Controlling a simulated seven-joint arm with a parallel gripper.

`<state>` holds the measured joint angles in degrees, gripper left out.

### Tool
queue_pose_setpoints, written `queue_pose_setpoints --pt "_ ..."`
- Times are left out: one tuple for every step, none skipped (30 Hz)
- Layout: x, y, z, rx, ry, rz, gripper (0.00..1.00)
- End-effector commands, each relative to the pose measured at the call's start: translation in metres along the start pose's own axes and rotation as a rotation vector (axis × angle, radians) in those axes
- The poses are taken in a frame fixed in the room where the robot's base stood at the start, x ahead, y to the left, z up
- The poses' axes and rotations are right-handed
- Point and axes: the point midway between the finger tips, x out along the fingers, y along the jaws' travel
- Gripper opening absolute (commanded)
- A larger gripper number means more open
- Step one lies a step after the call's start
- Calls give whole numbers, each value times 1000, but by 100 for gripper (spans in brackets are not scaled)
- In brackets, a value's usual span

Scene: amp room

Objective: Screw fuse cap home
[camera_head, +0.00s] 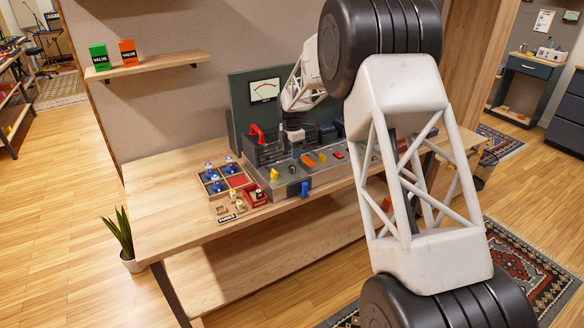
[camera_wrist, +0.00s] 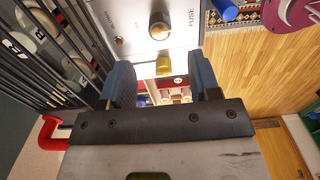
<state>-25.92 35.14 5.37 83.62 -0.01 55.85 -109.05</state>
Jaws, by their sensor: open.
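In the wrist view, a round dark fuse cap (camera_wrist: 159,27) with a bright rim sits on the pale panel (camera_wrist: 128,30), beside the printed word FUSE. My gripper (camera_wrist: 161,75) is open, its two blue-grey fingers apart. The cap lies above the fingertips in the picture, outside the gap. In the head view, my gripper (camera_head: 294,146) hangs over the grey amp chassis (camera_head: 325,175). The cap is too small to make out surely there.
A yellow knob (camera_head: 273,174) and a blue cylinder (camera_head: 304,188) are at the chassis front. A red handle (camera_head: 257,133) and dark cage bars stand close to the gripper. The table's left end is clear.

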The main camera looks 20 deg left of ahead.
Motion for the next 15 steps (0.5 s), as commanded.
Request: queue_pose_setpoints --pt "0 1 0 -2 0 0 57" --pt "1 1 0 -3 0 0 57" --pt "1 1 0 -3 0 0 57" --pt "1 1 0 -3 0 0 57" --pt "1 1 0 -2 0 0 57" --pt "1 1 0 -2 0 0 57" --pt "1 1 0 -2 0 0 57" --pt "1 1 0 -2 0 0 57" --pt "1 0 0 -2 0 0 57" --pt "1 0 0 -2 0 0 57" --pt "1 0 0 -2 0 0 57" --pt "2 0 0 -2 0 -1 57" --pt "3 0 0 -2 0 -1 57" --pt "4 0 0 -2 0 -1 57" --pt "6 0 0 -1 0 -1 57"
